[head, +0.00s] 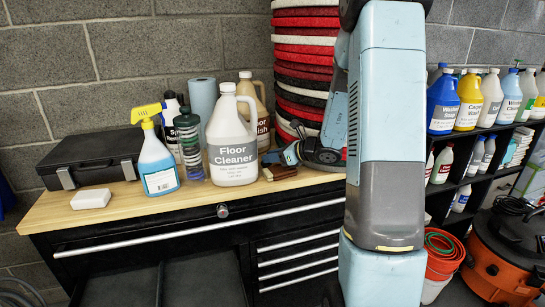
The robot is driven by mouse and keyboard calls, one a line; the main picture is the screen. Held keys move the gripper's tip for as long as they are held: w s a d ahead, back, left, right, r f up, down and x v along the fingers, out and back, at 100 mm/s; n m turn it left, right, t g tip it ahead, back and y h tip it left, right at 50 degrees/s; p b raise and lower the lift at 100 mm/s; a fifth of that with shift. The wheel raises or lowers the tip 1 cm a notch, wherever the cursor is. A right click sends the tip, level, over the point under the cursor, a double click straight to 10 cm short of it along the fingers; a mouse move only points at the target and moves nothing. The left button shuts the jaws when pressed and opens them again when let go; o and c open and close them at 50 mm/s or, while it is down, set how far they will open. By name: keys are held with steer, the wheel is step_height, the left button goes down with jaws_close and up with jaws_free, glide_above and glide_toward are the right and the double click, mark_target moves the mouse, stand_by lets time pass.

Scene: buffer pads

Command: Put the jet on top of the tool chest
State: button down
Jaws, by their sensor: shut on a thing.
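The tool chest (200,232) is black with a wooden top (110,215) and silver drawer handles. My gripper (289,154) is low over the right part of that top, just right of the white Floor Cleaner jug (233,140). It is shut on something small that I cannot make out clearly. I cannot tell whether this thing touches the wood. I cannot pick out the jet with certainty. A small brown object (278,172) lies on the top just below my gripper.
A blue spray bottle (156,162), a green-ended clear bottle (189,150), a white block (91,199) and a black case (95,158) crowd the top. Red, black and white pads (304,70) are stacked behind. A bottle shelf (470,150) and an orange vacuum (500,265) stand right.

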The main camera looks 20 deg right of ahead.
steer(key=c, duration=0.9)
jaws_free()
steer(key=v, duration=1.1)
steer(key=shift+s+d+r, duration=0.2)
steer(key=shift+s+r, duration=0.05)
steer(key=shift+r, duration=0.05)
steer(key=s+a+r+n+g+h, duration=0.1)
steer(key=s+a+r+n+g, duration=0.2)
steer(key=s+a+n, duration=0.4)
steer(key=s+a+r+n+g+h, duration=0.1)
steer(key=s+a+r+n+g, duration=0.25)
steer(key=s+a+n, duration=0.3)
steer(key=shift+s+d+r+n+t+h, duration=0.35)
steer(key=shift+s+r+n+h, duration=0.75)
steer(key=shift+s+n, duration=1.1)
steer(key=shift+s+d+r+n+t+h, duration=0.35)
steer(key=shift+s+r+n+h, duration=0.75)
steer(key=shift+s+n, duration=1.15)
steer(key=shift+s+d+r+n+t+h, duration=0.35)
steer(key=shift+s+r+n+h, duration=0.5)
steer(key=shift+s+n+h, duration=1.25)
